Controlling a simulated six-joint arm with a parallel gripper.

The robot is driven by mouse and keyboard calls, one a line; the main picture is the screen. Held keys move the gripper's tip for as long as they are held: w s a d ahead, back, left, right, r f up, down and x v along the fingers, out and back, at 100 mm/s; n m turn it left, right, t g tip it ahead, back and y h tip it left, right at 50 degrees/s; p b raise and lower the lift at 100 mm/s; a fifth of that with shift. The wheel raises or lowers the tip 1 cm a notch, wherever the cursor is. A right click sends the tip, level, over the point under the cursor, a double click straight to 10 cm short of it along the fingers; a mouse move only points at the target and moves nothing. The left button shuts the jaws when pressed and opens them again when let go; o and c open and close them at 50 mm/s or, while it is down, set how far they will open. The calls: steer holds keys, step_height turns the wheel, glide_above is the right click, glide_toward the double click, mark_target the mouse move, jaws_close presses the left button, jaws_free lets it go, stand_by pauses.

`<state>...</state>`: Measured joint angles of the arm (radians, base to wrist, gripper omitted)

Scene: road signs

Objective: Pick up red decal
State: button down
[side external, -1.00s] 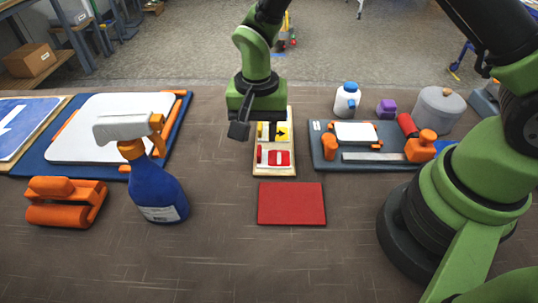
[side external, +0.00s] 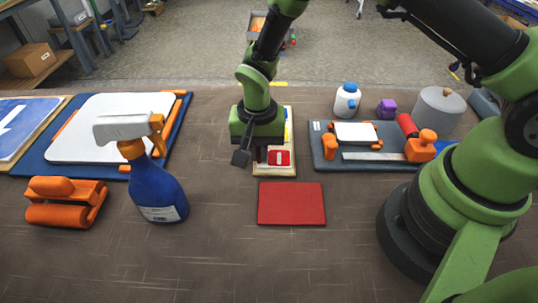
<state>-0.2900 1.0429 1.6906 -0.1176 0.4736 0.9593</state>
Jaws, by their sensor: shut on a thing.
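The red decal (side external: 280,158), with a white bar across it, lies at the near end of a narrow pale tray (side external: 289,172) in the middle of the table. My gripper (side external: 256,159) is down at the decal's left edge and shut on it. Its fingers hide that edge. The decal still looks level with the tray; I cannot tell whether it is lifted. The yellow arrow decal behind it is mostly hidden by my gripper.
A flat red pad (side external: 291,204) lies just in front of the tray. A blue spray bottle (side external: 160,190) and an orange roller tool (side external: 66,202) stand left. A dark tool board (side external: 325,150) lies right. The front table is clear.

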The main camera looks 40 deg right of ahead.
mark_target(259, 151)
step_height(259, 151, up, 14)
steer(key=shift+f, duration=0.25)
stand_by(0.8)
